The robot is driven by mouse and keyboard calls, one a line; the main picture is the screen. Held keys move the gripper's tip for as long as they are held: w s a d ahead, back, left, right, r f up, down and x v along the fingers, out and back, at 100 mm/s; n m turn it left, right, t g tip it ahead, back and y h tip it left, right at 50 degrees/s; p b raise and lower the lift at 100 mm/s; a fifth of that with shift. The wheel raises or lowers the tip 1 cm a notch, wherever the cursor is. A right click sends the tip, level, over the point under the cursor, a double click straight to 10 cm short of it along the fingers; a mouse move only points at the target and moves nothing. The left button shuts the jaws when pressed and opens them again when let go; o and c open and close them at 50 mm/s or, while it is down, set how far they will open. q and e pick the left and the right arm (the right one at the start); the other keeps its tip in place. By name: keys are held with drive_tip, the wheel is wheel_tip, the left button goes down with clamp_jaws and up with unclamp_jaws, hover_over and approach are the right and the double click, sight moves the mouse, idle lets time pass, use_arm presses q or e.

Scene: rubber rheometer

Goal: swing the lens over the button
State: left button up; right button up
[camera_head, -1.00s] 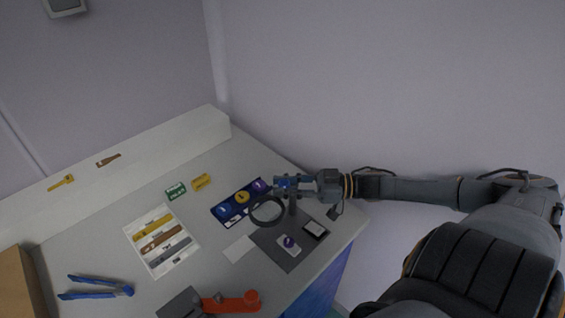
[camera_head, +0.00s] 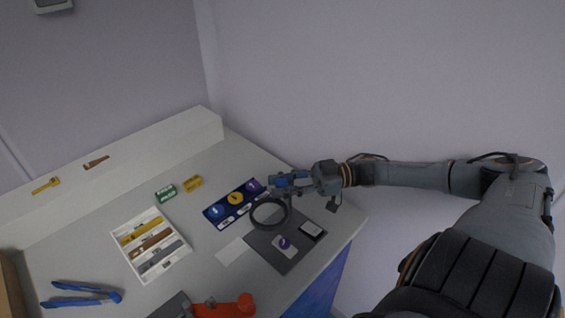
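The lens (camera_head: 270,213) is a dark round ring on a short stand, above the upper left edge of a dark grey mat (camera_head: 270,254). A small purple button (camera_head: 285,243) lies on a white card on that mat, below and right of the ring. The ring is not over it. My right gripper (camera_head: 279,183) reaches in from the right, just above the ring and close to its stand. Its blue-tinted fingers are too small to show whether they are open or touch the lens. My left gripper is out of view.
A dark blue card (camera_head: 208,219) with coloured discs lies left of the lens. A black-framed square (camera_head: 311,229) is on the mat.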

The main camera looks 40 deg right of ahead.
drive_tip(key=shift+o, duration=1.3)
drive_tip(key=shift+r, duration=0.1)
wheel_tip(320, 180, up, 6)
drive_tip(key=shift+a+f, duration=0.1)
wheel_tip(320, 180, up, 2)
drive_tip(key=shift+w+r, duration=0.1)
drive_tip(key=shift+r, duration=0.9)
